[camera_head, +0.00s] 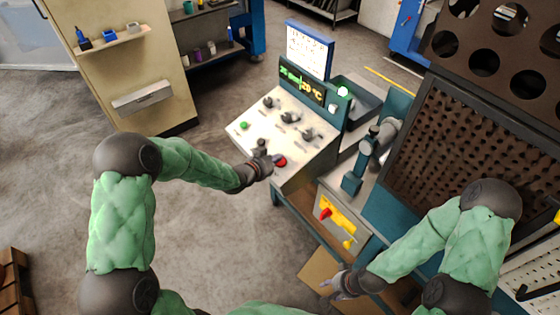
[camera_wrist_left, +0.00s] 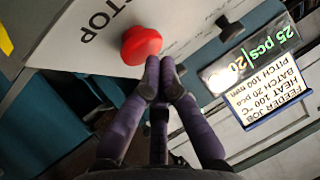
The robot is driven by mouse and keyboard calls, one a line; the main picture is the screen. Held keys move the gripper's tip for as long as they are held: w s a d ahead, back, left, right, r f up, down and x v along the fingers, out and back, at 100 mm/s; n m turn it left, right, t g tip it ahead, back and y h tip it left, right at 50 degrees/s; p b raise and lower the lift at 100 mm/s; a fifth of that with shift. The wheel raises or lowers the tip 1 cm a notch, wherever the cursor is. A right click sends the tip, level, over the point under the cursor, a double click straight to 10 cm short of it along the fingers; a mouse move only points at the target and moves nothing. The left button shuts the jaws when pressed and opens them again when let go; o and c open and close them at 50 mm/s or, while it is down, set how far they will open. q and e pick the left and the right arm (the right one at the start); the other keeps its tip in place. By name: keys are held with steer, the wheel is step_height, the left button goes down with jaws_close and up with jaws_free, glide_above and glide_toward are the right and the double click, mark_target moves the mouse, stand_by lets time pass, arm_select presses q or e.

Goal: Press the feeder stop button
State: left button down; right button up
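The red feeder stop button (camera_head: 281,161) is at the lower right of the white sloping control panel (camera_head: 262,135).
A green button (camera_head: 244,125) and several dark knobs (camera_head: 290,118) are on the same panel. A lit green display (camera_head: 302,84) and a job sign (camera_head: 308,50) stand behind it. A yellow plate with a red switch (camera_head: 338,217) is to the right. Open floor lies left of the console.

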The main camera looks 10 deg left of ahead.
arm_select(q)
steer(key=shift+w+d+f+b, duration=0.1)
steer(key=shift+d+f+b, duration=0.05)
steer(key=shift+f+b, duration=0.4)
stand_by(0.5)
steer(key=shift+r, duration=0.1)
steer(key=shift+s+a+r+p, duration=0.15)
steer(key=shift+r+p, duration=0.15)
steer(key=shift+r, duration=0.15)
steer(key=shift+s+a+r+p, duration=0.1)
steer(key=shift+r+p, duration=0.2)
steer(key=shift+r, duration=0.15)
steer(key=r+p, duration=0.2)
steer(key=r, duration=0.1)
steer(key=s+a+r+p, duration=0.1)
steer(key=shift+s+r, duration=0.1)
steer(key=shift+r, duration=0.25)
stand_by(0.4)
stand_by(0.5)
